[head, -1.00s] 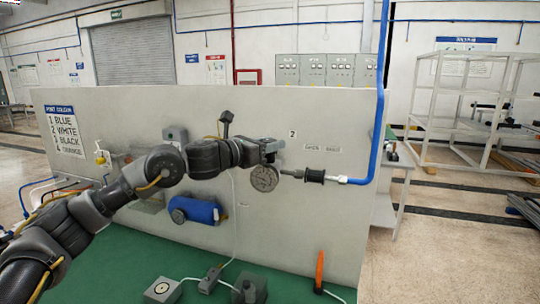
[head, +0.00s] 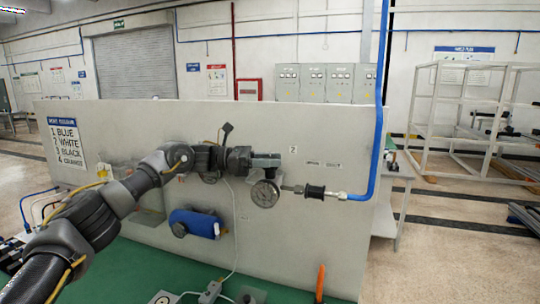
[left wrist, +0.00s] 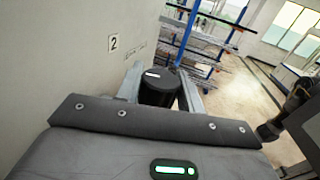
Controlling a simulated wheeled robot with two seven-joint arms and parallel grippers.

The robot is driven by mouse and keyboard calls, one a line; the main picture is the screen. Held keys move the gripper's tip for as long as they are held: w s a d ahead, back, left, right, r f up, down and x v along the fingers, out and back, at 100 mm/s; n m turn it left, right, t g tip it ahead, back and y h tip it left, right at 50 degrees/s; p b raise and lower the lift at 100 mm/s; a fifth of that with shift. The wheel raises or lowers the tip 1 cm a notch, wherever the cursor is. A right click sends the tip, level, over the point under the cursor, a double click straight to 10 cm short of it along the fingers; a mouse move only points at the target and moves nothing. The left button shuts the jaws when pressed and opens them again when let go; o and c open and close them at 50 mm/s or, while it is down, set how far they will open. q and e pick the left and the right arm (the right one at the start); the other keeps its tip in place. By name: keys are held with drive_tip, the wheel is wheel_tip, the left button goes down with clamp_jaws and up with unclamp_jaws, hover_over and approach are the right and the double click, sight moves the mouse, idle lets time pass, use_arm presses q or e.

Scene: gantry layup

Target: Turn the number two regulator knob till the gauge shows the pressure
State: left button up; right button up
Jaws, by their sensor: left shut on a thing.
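The regulator knob (left wrist: 158,88) is a black cylinder with a white mark on its top, in the left wrist view. My left gripper (left wrist: 160,90) has its fingers on both sides of the knob and is shut on it. In the head view the left gripper (head: 266,161) is at the panel just above the round gauge (head: 265,193). The gauge's needle and figures are too small to read. The number 2 label (head: 293,150) is to the right of the gripper; it also shows in the left wrist view (left wrist: 113,43). My right gripper is not in view.
The upright panel (head: 300,240) stands behind the green bench top (head: 130,265). A black fitting (head: 315,192) and blue pipe (head: 376,150) run right of the gauge. A blue cylinder (head: 195,223) is at lower left. An orange-handled thing (head: 320,283) stands at the front.

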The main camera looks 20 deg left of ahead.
use_arm(q)
drive_tip(key=shift+g, duration=0.3)
drive_tip(key=o, duration=1)
drive_tip(key=shift+c, duration=0.2)
drive_tip(key=shift+a, duration=0.1)
drive_tip(key=shift+a+f, duration=0.15)
drive_tip(key=shift+a, duration=0.2)
drive_tip(key=s+a+b, duration=0.2)
drive_tip(key=a+b, duration=0.2)
drive_tip(key=a, duration=0.5)
drive_tip(key=shift+a, duration=0.4)
